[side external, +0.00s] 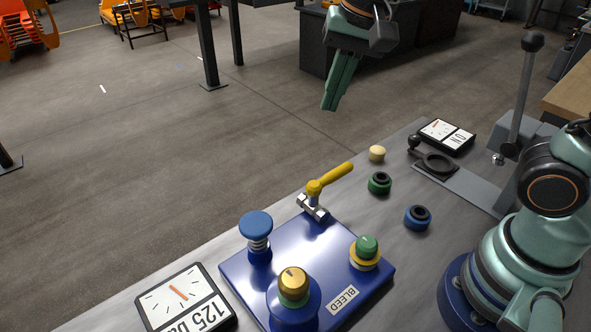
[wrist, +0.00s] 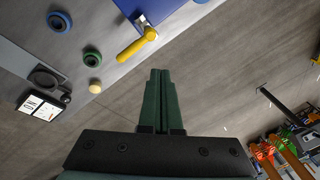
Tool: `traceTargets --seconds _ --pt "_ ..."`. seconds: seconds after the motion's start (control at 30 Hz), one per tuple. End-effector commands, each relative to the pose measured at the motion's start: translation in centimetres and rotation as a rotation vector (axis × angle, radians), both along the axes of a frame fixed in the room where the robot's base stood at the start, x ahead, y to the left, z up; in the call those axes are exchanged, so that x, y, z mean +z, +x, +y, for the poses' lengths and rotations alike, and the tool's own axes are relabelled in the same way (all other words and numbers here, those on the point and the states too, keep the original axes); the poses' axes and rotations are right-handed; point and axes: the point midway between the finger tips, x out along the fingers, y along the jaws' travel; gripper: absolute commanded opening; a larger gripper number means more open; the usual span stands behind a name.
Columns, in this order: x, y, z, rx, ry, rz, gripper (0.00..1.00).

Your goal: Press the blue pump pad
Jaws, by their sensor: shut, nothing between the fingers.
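The blue pump pad (side external: 256,225) is a round disc on a spring stem. It stands upright at the left corner of a blue base plate (side external: 333,246) on the grey bench, in the side external view. I cannot see the pad in the wrist view. My gripper (side external: 328,107) is shut and empty, pointing down, high and beyond the bench's far edge, well apart from the pad. In the wrist view my gripper (wrist: 161,72) shows its green fingers together, over the floor.
The plate also bears a yellow-handled valve (side external: 330,180), a green button (side external: 367,247) and a gold-topped knob (side external: 293,282). A gauge display (side external: 185,302) lies left. Loose rings (side external: 379,183), a cream knob (side external: 377,153) and a tall lever (side external: 522,90) stand to the right.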

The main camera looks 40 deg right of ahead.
Motion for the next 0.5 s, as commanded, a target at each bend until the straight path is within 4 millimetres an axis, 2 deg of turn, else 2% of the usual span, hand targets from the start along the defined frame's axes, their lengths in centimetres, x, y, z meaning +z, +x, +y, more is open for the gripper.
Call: traceTargets --seconds 0.03,0.23,0.5 --pt "0.0 0.3 1.2 -0.050 0.013 0.028 0.00" --pt "0.1 1.2 5.6 -0.305 0.055 0.130 0.00" --pt "-0.5 1.4 11.6 -0.640 0.057 0.233 0.00"
